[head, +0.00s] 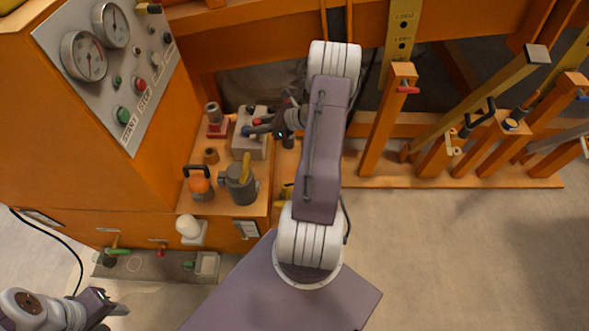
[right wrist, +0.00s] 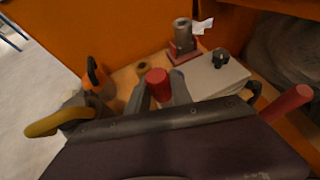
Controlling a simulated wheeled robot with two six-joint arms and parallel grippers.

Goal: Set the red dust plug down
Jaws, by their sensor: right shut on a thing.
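The red dust plug (right wrist: 157,84) is a short red cylinder, upright between the two grey fingers of my right gripper (right wrist: 160,98) in the right wrist view. In the head view my right gripper (head: 256,130) reaches left over the orange shelf, above the pale box (head: 249,148), and the plug is small there. In the wrist view the plug appears in front of the shelf; whether it touches anything below cannot be told. My left gripper (head: 115,308) is at the bottom left, away from the shelf, its jaw opening unclear.
The shelf holds a grey cylinder on a red base (head: 214,122), a brown ring (head: 211,156), an orange pot with a black handle (head: 199,184) and a grey jug with a yellow handle (head: 241,186). The gauge panel (head: 110,60) rises at left. Bare shelf shows around the ring.

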